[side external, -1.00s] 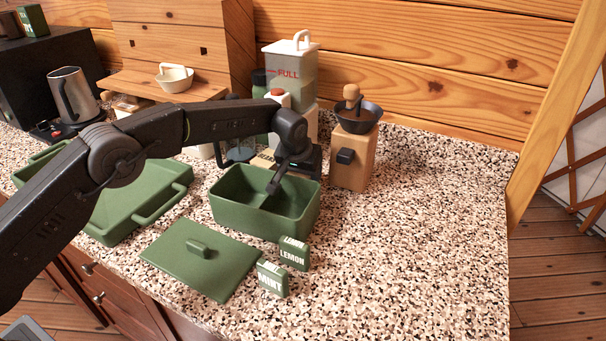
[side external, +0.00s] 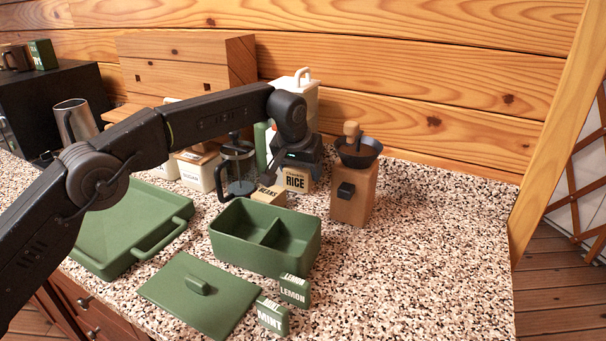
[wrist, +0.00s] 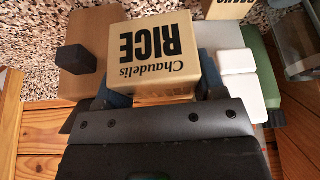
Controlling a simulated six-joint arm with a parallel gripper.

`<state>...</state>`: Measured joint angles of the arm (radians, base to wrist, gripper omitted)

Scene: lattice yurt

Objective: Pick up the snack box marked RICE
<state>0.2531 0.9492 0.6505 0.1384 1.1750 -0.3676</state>
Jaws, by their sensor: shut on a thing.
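The tan snack box marked RICE (side external: 295,180) is between the jaws of my gripper (side external: 298,166), which is shut on it. In the wrist view the box (wrist: 155,55) fills the space between the finger pads, with its "Chaudelis RICE" face toward the camera. In the side view the box is upright behind the green two-compartment box, left of the wooden grinder. Its lower edge is near the counter level there; I cannot tell whether it touches the counter.
The open green box (side external: 245,250) is in front, its lid (side external: 200,295) and LEMON (side external: 294,290) and MINT (side external: 272,315) boxes nearer. Another tan box (side external: 268,195) lies just left of RICE. The grinder (side external: 354,195) and French press (side external: 238,170) flank it. The right counter is clear.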

